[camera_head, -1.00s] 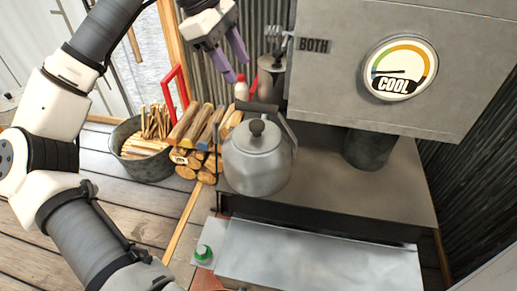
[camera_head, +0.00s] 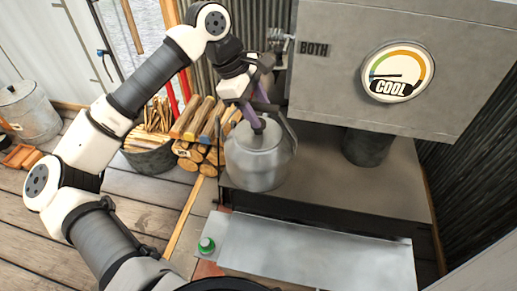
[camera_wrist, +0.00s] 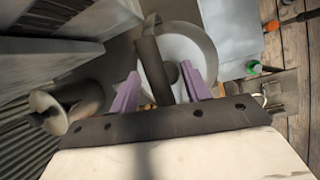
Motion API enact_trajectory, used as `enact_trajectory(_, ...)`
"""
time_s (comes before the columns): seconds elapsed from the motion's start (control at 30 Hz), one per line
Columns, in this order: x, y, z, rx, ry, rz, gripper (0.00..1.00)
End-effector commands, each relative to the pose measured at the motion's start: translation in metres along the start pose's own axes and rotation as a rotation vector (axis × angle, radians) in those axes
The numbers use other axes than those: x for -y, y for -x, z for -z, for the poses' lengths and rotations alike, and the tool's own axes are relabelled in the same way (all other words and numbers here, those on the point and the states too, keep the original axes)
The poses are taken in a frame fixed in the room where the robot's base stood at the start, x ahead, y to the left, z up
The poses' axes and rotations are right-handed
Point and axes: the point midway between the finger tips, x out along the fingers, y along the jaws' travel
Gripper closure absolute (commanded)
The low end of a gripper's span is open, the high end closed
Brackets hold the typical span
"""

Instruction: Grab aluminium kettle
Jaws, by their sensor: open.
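The aluminium kettle (camera_head: 258,165) stands upright on the grey stove top, with a dark knob on its lid and a raised handle. My gripper (camera_head: 262,112) is above the kettle, pointing down with its purple fingers apart at the handle. In the wrist view the fingers (camera_wrist: 160,72) are open to either side of the dark handle grip, with the pale kettle (camera_wrist: 195,48) beyond. I cannot tell how deep the handle sits between them. In the head view the fingers partly hide the handle.
The grey box with a COOL dial (camera_head: 400,75) rises right behind the stove top (camera_head: 330,175). Split logs (camera_head: 195,130) and a bucket of kindling (camera_head: 150,155) lie left of the kettle. A green-capped item (camera_head: 206,245) is in front.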

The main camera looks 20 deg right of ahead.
Motion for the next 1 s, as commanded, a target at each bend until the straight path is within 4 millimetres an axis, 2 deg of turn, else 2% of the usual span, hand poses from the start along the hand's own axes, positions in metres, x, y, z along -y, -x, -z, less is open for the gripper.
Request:
enact_trajectory(0.13, 0.0000, -0.0001, 0.0001, 0.000, 0.000, 0.000, 0.56)
enact_trajectory(0.47, 0.0000, 0.0002, 0.0000, 0.000, 0.000, 0.000, 0.99)
enact_trajectory(1.0, 0.0002, 0.0003, -0.0001, -0.001, -0.001, 0.001, 1.00)
